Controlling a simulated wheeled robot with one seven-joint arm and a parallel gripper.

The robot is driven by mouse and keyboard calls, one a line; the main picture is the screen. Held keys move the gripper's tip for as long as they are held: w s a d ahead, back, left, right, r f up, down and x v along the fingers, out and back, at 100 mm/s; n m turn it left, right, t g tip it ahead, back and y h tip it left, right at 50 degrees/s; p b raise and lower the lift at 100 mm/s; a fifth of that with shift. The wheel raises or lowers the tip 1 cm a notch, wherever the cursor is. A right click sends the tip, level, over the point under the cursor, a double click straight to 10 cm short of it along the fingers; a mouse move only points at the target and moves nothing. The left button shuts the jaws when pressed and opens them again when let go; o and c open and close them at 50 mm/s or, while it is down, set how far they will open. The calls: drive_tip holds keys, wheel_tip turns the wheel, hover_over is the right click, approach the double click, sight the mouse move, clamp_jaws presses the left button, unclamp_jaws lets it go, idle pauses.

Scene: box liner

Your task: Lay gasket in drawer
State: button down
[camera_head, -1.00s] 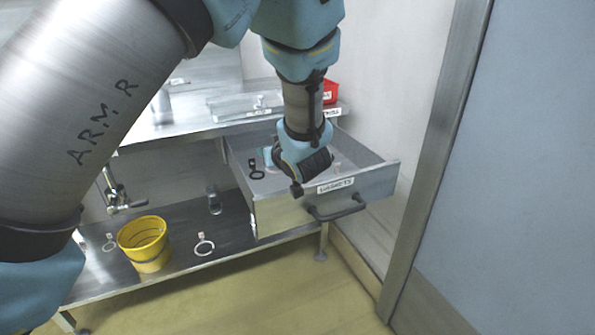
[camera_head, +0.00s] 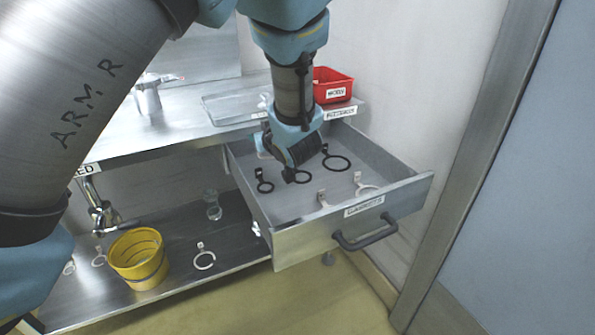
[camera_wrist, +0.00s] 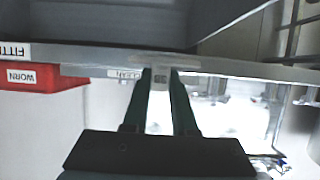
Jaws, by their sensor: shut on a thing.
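The open drawer (camera_head: 405,191), labelled GASKETS, juts out from under the worktop in the head view. Inside lie dark rings with tabs, including a small one (camera_head: 264,186) at left and a larger one (camera_head: 337,162) at the back right, plus pale tabbed pieces (camera_head: 364,186) nearer the front. I cannot tell whether the gasket touches the drawer.
A red bin (camera_head: 332,84), labelled WORN in the wrist view, and a clear tray (camera_head: 222,107) stand on the worktop (camera_head: 180,129). Below, a yellow bucket (camera_head: 139,259), a pale ring (camera_head: 204,260) and a glass (camera_head: 213,205) stand on the lower shelf. A wall closes off the right.

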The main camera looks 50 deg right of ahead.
approach(259, 170)
drive_tip(key=x, duration=0.3)
drive_tip(key=r+x, duration=0.1)
drive_tip(key=x, duration=0.1)
drive_tip(key=shift+w+d, duration=0.15)
drive_tip(key=shift+w, duration=0.4)
drive_tip(key=shift+f, duration=0.65)
drive_tip(key=c, duration=0.7)
unclamp_jaws()
